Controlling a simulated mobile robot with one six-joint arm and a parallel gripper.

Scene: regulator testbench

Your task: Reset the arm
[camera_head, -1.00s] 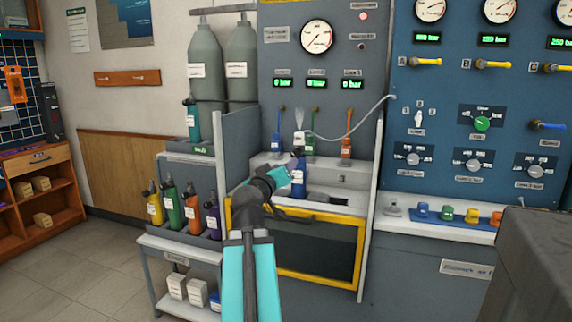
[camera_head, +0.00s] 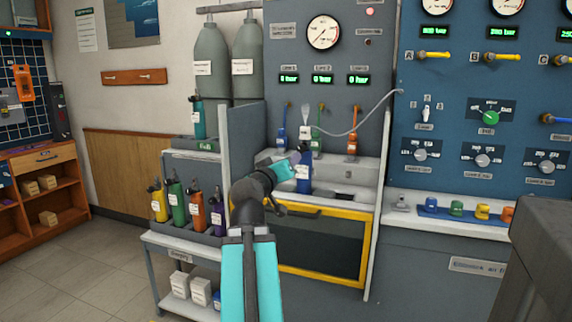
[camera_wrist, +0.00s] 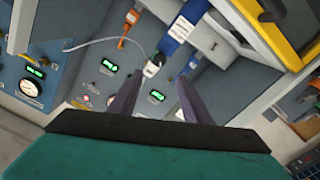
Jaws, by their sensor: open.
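My arm reaches toward the bench sink, and my gripper (camera_head: 291,161) is beside the upright blue bottle (camera_head: 304,179) in the head view. The bottle stands in the bench recess, with a white top and a thin white hose (camera_head: 350,131) near it. In the wrist view, my gripper's two dark fingers (camera_wrist: 157,98) are spread with nothing between their tips. The blue bottle (camera_wrist: 181,30) lies beyond them, apart from the fingers, with its white top toward me.
A shelf of coloured bottles (camera_head: 178,208) stands left of the bench, below grey cylinders (camera_head: 211,68). A grey upright panel (camera_head: 242,150) separates them from the recess. A yellow-framed door (camera_head: 320,279) is below. A dark block (camera_head: 545,240) fills the lower right. Open floor (camera_head: 90,265) lies left.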

